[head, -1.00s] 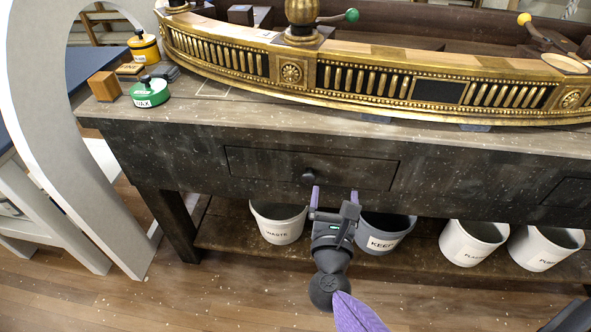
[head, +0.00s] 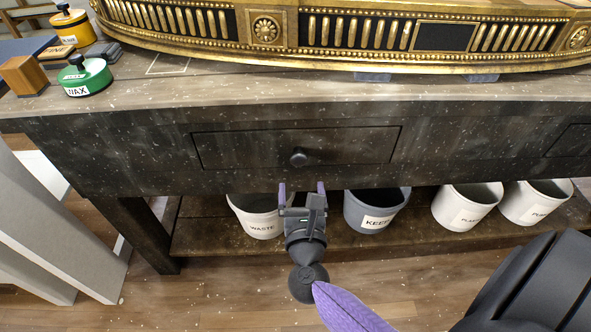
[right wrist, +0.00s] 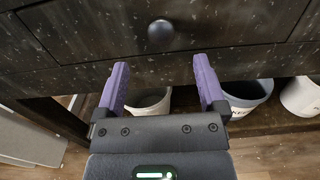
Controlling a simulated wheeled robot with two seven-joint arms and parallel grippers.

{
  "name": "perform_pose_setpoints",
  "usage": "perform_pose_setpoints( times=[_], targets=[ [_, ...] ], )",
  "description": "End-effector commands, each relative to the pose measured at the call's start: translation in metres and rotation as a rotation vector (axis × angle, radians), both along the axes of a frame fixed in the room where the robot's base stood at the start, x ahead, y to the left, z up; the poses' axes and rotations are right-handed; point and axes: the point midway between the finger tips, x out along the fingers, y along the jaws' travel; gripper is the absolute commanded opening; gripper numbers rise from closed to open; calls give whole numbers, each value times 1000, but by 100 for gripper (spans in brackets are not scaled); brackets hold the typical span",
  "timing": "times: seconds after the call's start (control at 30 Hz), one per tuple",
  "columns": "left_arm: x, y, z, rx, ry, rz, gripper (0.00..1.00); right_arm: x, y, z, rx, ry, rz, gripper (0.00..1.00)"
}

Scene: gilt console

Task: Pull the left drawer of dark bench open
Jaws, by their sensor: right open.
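The dark bench (head: 90,150) spans the head view. Its left drawer (head: 235,150) has a flush front and looks closed. A round dark knob (head: 298,157) sits in the middle of the drawer front. The knob also shows in the right wrist view (right wrist: 160,32), beyond my fingertips. My right gripper (head: 301,187) is open and empty, with its purple fingers (right wrist: 160,75) pointing at the bench. In the head view it appears just below the knob, and it is not touching it. My left gripper is not in view.
Below the drawer, a shelf holds bins, among them a waste bin (head: 258,222) and a grey keep bin (head: 372,216). A gilt console piece (head: 330,65) lies on the bench top. A green wax tin (head: 88,80) stands at left.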

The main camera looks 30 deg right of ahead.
Motion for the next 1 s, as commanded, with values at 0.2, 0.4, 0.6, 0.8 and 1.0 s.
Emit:
perform_pose_setpoints(
  times=[0.2, 0.4, 0.6, 0.8, 1.0],
  targets=[
    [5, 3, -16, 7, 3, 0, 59, 14, -9, -15, -1, 6, -1, 90],
    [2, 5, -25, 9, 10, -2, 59, 56, -35, -16, -2, 6, 0, 90],
    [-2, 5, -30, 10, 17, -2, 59, 79, -49, -15, -1, 9, -1, 90],
    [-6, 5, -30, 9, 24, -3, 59, 85, -52, -14, 0, 8, 0, 90],
    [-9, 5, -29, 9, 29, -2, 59, 84, -52, -13, 0, 8, 0, 79]
  ],
)
